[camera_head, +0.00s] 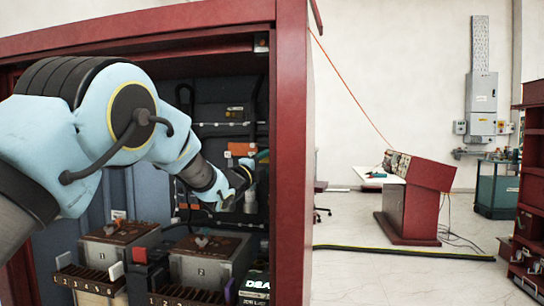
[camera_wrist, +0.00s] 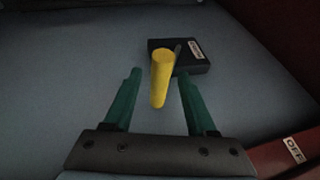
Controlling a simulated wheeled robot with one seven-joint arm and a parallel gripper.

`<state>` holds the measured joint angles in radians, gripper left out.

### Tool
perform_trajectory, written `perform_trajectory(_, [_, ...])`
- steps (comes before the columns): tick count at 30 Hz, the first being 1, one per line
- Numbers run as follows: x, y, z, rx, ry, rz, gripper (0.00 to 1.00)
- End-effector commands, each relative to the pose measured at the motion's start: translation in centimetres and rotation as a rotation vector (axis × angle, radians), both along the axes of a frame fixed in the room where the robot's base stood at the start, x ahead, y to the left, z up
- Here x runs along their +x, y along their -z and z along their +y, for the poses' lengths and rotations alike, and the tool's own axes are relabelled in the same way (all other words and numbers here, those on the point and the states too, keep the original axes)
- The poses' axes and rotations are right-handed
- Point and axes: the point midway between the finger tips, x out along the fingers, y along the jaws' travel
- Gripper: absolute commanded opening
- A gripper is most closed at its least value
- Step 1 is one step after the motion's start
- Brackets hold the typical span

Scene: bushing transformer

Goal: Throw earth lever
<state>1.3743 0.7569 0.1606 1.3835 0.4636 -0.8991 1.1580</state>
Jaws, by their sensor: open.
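A yellow lever handle (camera_wrist: 159,82) sticks out from a black box (camera_wrist: 190,62) with a small white label in the wrist view. The label's text is too small to read surely. The box is on a grey-blue panel (camera_wrist: 60,70). My gripper (camera_wrist: 158,74) is open, with one green finger on each side of the yellow handle in the picture. Gaps show on both sides, and I cannot tell how deep the handle is between the fingers. In the head view my gripper (camera_head: 262,156) is inside the red cabinet, partly hidden by its front post. The lever does not show there.
The red cabinet post (camera_head: 291,150) stands close to the right of my gripper. Numbered boxes (camera_head: 205,262) and wiring lie below my arm. An "OFF" label (camera_wrist: 294,150) is on a red edge at lower right. Open floor and a red console (camera_head: 415,200) lie outside.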

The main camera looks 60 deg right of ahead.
Motion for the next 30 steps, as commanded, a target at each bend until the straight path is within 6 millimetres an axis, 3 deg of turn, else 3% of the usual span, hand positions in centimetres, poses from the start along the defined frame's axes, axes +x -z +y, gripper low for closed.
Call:
perform_trajectory(12, [-0.11,-0.15,-0.87,0.000,0.000,0.001,0.57])
perform_trajectory(27, [-0.08,-0.17,-0.85,0.000,0.000,0.001,0.02])
perform_trajectory(30, [-0.08,-0.17,-0.85,0.000,0.000,0.001,0.00])
